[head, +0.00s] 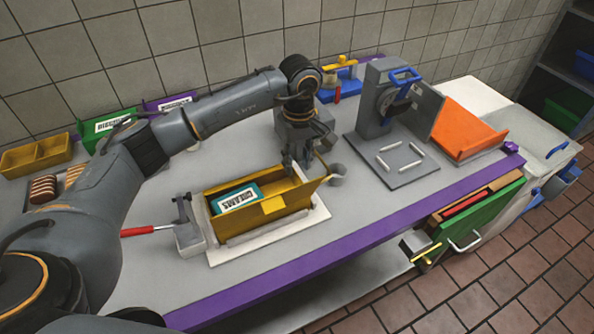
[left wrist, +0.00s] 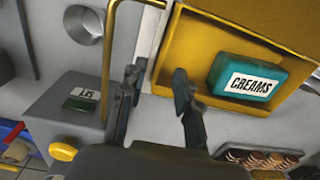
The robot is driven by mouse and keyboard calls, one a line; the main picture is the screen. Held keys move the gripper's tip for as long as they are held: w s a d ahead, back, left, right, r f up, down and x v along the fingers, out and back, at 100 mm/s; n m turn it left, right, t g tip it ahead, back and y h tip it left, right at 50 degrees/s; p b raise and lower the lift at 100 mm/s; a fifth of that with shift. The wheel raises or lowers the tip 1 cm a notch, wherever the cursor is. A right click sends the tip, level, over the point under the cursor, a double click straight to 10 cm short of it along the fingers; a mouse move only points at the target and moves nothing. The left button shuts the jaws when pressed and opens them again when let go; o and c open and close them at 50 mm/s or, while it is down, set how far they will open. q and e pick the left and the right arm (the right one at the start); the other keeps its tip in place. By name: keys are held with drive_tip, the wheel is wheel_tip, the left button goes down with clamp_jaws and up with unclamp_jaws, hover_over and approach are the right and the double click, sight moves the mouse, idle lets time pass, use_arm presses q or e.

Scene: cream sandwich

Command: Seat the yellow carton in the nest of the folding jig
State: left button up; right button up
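The yellow carton (head: 290,228) lies open-topped on a white board (head: 228,254), the likely folding jig, at the middle front of the table. A teal CREAMS pack (head: 238,199) lies inside it; it also shows in the left wrist view (left wrist: 250,80). A yellow flap stands out at the carton's right end. My left gripper (head: 298,165) is at the carton's far right edge. In the left wrist view its fingers (left wrist: 157,92) are apart, with the carton's edge (left wrist: 168,45) between or just beyond them; contact is unclear. The nest is mostly hidden by the carton. My right gripper is out of view.
A grey clamp (head: 187,230) with a red handle stands left of the carton. A grey cup (head: 338,173) stands close right of my left gripper. A grey press (head: 375,105) and an orange chute (head: 465,130) are further right. The purple front edge is clear.

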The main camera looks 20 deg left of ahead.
use_arm(q)
wheel_tip(320, 180, up, 8)
drive_tip(key=shift+f, duration=0.15)
idle(0.5)
